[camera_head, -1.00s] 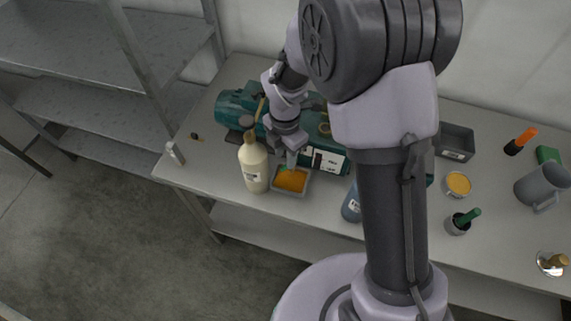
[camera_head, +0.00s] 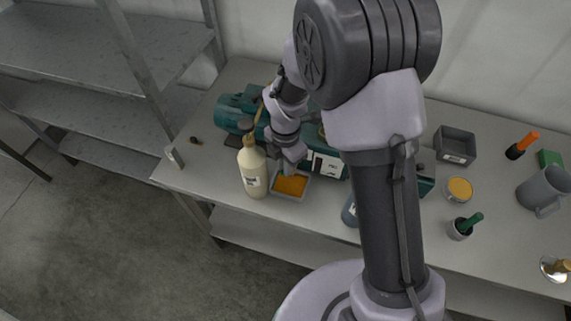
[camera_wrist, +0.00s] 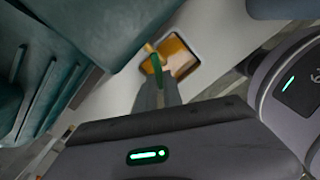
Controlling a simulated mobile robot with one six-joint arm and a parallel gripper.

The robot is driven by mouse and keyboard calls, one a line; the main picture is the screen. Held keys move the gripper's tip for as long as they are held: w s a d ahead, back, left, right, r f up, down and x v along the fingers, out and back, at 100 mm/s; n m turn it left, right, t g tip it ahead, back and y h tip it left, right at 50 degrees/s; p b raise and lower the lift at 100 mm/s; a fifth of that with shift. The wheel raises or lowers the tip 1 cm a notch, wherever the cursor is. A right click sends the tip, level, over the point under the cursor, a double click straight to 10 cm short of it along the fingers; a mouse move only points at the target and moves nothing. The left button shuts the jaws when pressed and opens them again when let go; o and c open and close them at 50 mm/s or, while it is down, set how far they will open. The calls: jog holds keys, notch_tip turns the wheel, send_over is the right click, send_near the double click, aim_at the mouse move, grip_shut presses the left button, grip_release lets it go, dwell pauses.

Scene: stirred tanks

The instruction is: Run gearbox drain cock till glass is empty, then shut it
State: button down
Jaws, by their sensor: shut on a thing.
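The green gearbox (camera_head: 234,112) lies on the bench, partly behind my arm. A white plate with dark marks (camera_head: 325,165) shows on its front; I cannot make out the glass or its level. My gripper (camera_head: 291,165) is low at the gearbox's front, above the near tray. In the wrist view, the drain cock's green handle (camera_wrist: 157,64) with a brass-coloured end shows at the tips of my gripper (camera_wrist: 158,92), which is shut on it. The tray (camera_head: 275,194) holds amber liquid; it also shows behind the handle in the wrist view (camera_wrist: 198,62). I cannot tell whether oil runs.
A cream bottle (camera_head: 253,172) stands close left of the tray. A blue bottle (camera_head: 349,211) is partly behind my arm. To the right are a grey bin (camera_head: 456,143), a tin with amber contents (camera_head: 459,189), a green-handled item in a cup (camera_head: 466,225) and a grey jug (camera_head: 544,190).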

jog(key=shift+w+m, duration=0.1)
jog(key=shift+m, duration=0.2)
jog(key=m, duration=0.3)
jog(key=w+m, duration=0.1)
jog(key=shift+a, duration=0.3)
jog(key=shift+w+m, duration=0.25)
jog(key=shift+m, duration=0.65)
jog(key=shift+w+m, duration=0.25)
jog(key=shift+m, duration=0.65)
jog(key=shift+w+m, duration=0.25)
jog(key=shift+m, duration=0.65)
jog(key=c, duration=1.5)
grip_release()
jog(key=shift+r, duration=0.1)
